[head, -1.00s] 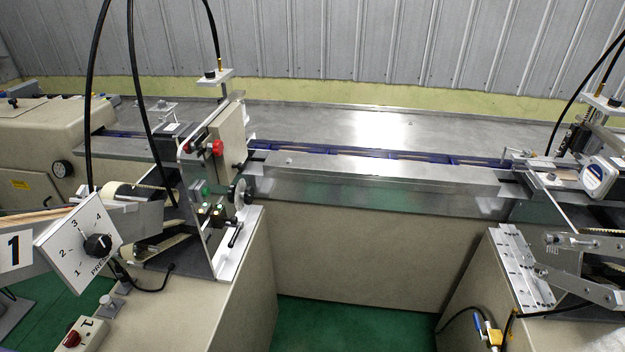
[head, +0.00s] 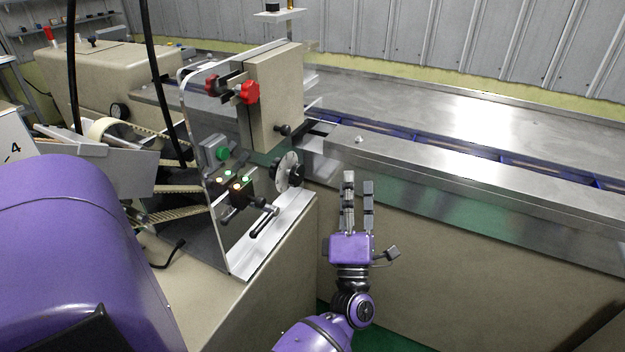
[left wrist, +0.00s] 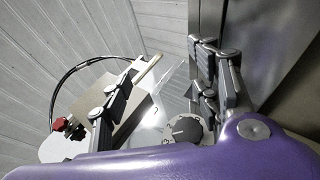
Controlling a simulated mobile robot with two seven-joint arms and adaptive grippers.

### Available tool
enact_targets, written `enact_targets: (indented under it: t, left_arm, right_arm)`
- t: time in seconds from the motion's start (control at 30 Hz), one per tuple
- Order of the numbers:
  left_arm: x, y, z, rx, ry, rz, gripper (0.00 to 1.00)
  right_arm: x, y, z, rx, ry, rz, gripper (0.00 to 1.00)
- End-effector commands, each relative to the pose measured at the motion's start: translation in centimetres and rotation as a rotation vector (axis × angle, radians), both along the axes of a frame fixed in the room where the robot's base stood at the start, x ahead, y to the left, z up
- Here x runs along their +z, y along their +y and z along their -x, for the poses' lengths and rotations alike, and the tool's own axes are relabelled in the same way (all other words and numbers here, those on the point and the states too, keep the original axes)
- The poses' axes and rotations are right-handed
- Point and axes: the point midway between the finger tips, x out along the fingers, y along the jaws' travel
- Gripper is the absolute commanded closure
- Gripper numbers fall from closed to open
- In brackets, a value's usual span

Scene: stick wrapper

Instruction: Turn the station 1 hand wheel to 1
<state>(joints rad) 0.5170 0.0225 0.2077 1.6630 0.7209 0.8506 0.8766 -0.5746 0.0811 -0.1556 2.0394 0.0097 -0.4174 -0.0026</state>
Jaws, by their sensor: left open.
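The hand wheel (head: 288,172) is a silver disc with a dark hub on the side of the station with red knobs. In the left wrist view the wheel (left wrist: 184,130) shows as a round dial with numbers, a 2 among them, partly hidden by my wrist. My left gripper (head: 358,183) points up with its two fingers apart, empty, to the right of the wheel and not touching it. In the left wrist view the fingers of my left gripper (left wrist: 168,72) stand wide on either side. My right gripper is not in view.
The station's side plate carries red knobs (head: 249,92), a green button (head: 222,154) and black clamp levers (head: 263,221) beside the wheel. The steel conveyor bed (head: 450,185) runs behind my gripper to the right. Black cables hang at the left.

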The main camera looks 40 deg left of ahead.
Motion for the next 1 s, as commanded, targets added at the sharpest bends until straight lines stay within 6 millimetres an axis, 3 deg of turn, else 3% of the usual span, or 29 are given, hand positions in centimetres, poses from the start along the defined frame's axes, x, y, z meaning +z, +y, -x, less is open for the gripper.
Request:
enact_targets:
  t: [0.03, 0.23, 0.37, 0.5, 0.77, 1.0]
  left_arm:
    - [0.3, 1.1, -0.4, 0.023, -0.123, 0.086, 0.43]
    - [1.8, 4.9, -0.1, 0.121, -0.621, 0.418, 0.43]
    - [0.6, 5.9, 0.4, 0.201, -0.928, 0.612, 0.43]
    - [-1.1, 5.6, 0.5, 0.287, -1.183, 0.766, 0.43]
    - [-2.3, 4.8, 0.5, 0.368, -1.369, 0.871, 0.43]
    - [-2.1, 8.0, 1.6, 0.368, -1.374, 0.869, 0.43]
  right_arm:
    - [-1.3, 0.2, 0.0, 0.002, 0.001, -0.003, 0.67]
    - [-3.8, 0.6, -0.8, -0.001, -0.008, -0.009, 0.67]
    - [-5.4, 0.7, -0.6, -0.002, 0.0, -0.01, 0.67]
    - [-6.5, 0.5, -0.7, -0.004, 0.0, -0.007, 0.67]
    - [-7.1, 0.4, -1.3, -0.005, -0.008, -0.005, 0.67]
    - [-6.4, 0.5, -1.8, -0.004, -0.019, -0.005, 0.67]
